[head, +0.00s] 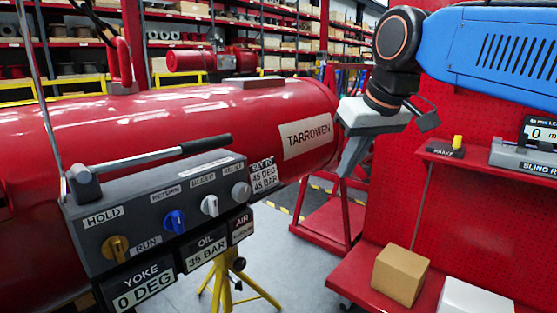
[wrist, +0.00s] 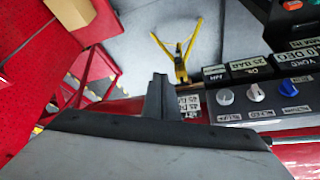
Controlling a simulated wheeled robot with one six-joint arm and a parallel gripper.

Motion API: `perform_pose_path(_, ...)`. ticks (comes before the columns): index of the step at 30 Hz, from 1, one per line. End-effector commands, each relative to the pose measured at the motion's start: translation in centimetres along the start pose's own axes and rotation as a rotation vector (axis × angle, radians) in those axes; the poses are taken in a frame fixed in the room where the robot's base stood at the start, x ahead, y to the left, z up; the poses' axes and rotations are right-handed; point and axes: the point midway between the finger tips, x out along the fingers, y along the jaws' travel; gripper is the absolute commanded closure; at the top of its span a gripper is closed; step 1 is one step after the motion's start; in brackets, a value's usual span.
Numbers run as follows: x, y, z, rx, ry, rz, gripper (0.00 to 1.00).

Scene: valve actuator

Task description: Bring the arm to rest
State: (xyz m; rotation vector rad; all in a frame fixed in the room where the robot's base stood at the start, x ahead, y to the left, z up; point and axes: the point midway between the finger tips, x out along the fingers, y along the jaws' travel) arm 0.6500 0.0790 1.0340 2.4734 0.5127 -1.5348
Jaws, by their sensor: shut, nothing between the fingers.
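My gripper (head: 354,156) is shut and empty at the upper middle right of the head view. It points down and hangs in front of the right end of the red TARROWEN cylinder (head: 235,118). I cannot tell whether it touches anything. My blue arm reaches in from the upper right. In the wrist view the closed fingers (wrist: 160,97) stand over the floor, left of the grey control panel (wrist: 275,105). The panel (head: 150,235) shows in the head view with a yellow knob, a blue knob, two pale knobs and a long lever (head: 165,155).
A yellow stand (head: 240,290) is under the panel. A red bench (head: 360,285) at right holds a cardboard box (head: 400,274) and a white box (head: 475,298). A red shelf (head: 480,170) carries small devices. Stocked racks line the back. Grey floor lies between panel and bench.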

Motion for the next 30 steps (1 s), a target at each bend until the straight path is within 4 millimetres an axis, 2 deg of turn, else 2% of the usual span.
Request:
perform_pose_path(1,1.0,1.4,2.7,0.034,-0.005,0.019,1.00)
perform_pose_path(6,4.9,4.8,10.9,0.134,-0.017,0.076,1.00)
perform_pose_path(12,9.8,7.3,21.0,0.246,-0.031,0.137,1.00)
perform_pose_path(16,12.6,8.0,26.3,0.301,-0.039,0.167,1.00)
perform_pose_path(18,13.7,8.2,28.2,0.321,-0.043,0.178,1.00)
perform_pose_path(21,14.6,8.3,29.9,0.338,-0.044,0.187,1.00)
perform_pose_path(24,15.0,8.3,30.5,0.345,-0.046,0.190,1.00)
perform_pose_path(30,15.0,8.3,30.5,0.344,-0.046,0.189,1.00)
